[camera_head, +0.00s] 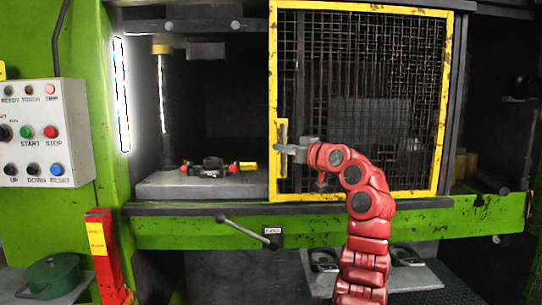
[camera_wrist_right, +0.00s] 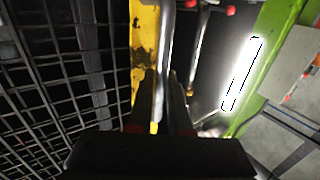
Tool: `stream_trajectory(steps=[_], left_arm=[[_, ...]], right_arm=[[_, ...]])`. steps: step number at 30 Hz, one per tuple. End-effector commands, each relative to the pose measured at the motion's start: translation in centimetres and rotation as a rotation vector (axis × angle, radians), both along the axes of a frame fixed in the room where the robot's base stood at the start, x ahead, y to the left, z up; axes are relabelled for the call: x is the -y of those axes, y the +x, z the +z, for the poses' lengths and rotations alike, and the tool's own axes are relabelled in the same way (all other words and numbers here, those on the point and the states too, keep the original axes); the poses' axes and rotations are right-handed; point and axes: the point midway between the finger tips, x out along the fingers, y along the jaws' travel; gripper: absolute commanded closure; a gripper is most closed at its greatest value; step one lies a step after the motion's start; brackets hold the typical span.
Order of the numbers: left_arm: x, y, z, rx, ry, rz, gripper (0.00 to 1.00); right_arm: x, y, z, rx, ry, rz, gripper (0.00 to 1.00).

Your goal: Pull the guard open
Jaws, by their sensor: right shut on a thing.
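The guard (camera_head: 446,120) is a black mesh panel in a yellow frame. It covers the right part of the press opening, and the left part is uncovered. In the right wrist view the yellow frame edge (camera_wrist_right: 146,35) and the mesh (camera_wrist_right: 40,75) are close to my fingers (camera_wrist_right: 160,110). My left gripper is not in view.
A control panel (camera_head: 46,133) with buttons is on the green press column at left. Tools (camera_head: 212,165) lie on the grey bed in the opening. A lever (camera_head: 245,231) sticks out below. A red post (camera_head: 103,250) and green pot (camera_head: 52,276) stand lower left.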

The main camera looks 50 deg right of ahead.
Motion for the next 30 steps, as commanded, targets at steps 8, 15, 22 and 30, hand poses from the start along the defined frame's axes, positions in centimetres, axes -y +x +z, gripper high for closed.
stream_trajectory(steps=[8, 15, 22, 30], left_arm=[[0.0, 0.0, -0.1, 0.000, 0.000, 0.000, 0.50], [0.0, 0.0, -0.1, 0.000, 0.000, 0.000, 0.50], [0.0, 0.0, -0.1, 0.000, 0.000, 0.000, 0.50], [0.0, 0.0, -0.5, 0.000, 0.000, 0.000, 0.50]], right_arm=[[0.3, -0.3, 0.0, 0.001, 0.000, -0.002, 1.00], [0.3, -0.2, 0.0, 0.001, 0.000, -0.002, 0.63], [0.2, -0.2, 0.0, 0.000, 0.000, -0.001, 0.53], [0.1, -1.6, -0.1, 0.002, 0.000, -0.005, 0.53]])
